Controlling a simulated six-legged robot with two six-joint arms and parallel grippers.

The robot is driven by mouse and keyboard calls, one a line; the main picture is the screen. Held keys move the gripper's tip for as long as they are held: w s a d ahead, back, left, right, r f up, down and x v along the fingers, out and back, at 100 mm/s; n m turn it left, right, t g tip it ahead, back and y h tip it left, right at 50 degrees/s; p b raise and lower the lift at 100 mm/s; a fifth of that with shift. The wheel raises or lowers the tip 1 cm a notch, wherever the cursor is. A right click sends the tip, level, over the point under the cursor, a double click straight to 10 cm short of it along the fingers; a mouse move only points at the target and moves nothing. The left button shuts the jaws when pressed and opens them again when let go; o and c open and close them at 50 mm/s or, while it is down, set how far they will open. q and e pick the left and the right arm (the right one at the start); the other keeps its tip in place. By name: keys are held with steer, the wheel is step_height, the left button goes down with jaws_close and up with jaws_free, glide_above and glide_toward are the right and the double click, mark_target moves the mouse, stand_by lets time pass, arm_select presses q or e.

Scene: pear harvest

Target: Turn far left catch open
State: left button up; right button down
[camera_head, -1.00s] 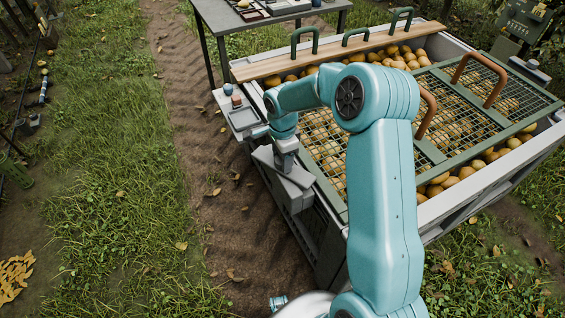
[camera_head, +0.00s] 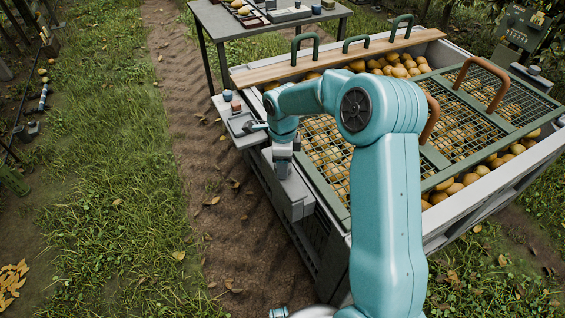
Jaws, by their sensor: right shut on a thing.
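A large grey bin (camera_head: 468,215) full of pears stands at right, with green mesh lids (camera_head: 455,130) over it. My right arm crosses in front of the bin. My right gripper (camera_head: 283,172) points down at the bin's left side, just above a grey box-like fitting (camera_head: 297,199). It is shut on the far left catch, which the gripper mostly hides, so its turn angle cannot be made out. My left gripper is out of view.
A wooden plank (camera_head: 330,62) with green handles lies across the bin's far end. A small side tray (camera_head: 236,122) holding small items is close to my right gripper. A grey table (camera_head: 262,29) stands behind. A dirt track and grass lie open at left.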

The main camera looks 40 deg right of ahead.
steer(key=shift+c, duration=2.1)
jaws_free()
step_height(320, 180, up, 16)
steer(key=p, duration=0.3)
steer(key=shift+r+p, duration=0.2)
steer(key=shift+p, duration=0.1)
